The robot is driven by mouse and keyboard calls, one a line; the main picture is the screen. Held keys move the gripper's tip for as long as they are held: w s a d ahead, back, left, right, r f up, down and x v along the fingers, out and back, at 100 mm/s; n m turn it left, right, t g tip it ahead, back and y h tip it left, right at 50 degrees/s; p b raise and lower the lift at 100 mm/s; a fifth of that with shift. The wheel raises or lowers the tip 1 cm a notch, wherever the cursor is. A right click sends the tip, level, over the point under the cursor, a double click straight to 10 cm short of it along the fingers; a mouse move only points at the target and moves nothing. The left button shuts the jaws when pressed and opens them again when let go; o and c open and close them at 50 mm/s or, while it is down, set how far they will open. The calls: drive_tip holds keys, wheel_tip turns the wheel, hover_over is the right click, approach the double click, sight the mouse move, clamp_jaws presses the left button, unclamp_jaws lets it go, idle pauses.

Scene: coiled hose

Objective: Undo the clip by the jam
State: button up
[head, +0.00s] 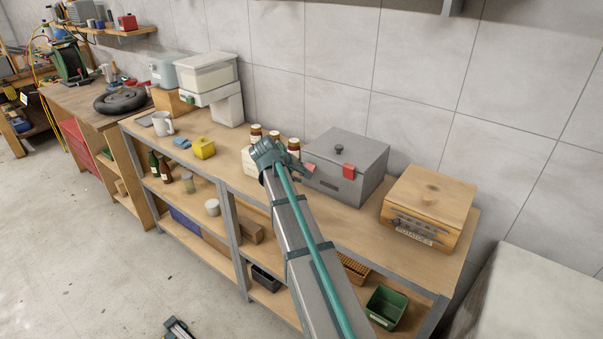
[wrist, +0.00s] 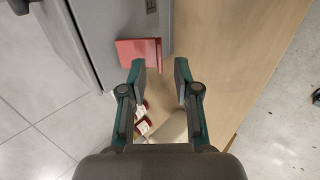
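A grey lidded box (head: 346,167) with a dark knob stands on the bench's top shelf. It has two red clips on its front. The right one (head: 348,171) is in plain view. The one at the jam end (head: 310,168) is partly hidden by my arm in the head view. In the wrist view this red clip (wrist: 138,52) is just ahead of my left finger; I cannot tell whether they touch. My gripper (wrist: 160,67) is open, with nothing between its fingers. Jam jars (head: 294,146) with brown lids stand left of the box; they also show in the wrist view (wrist: 141,118).
A wooden box (head: 431,204) with a label stands to the right on the same bench. A yellow block (head: 203,148), a white mug (head: 163,124) and white bins (head: 207,72) are to the left. A tiled wall rises behind. The floor in front is mostly clear.

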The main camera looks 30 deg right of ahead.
drive_tip(key=shift+x, duration=1.25)
drive_tip(key=shift+c, duration=0.3)
clamp_jaws()
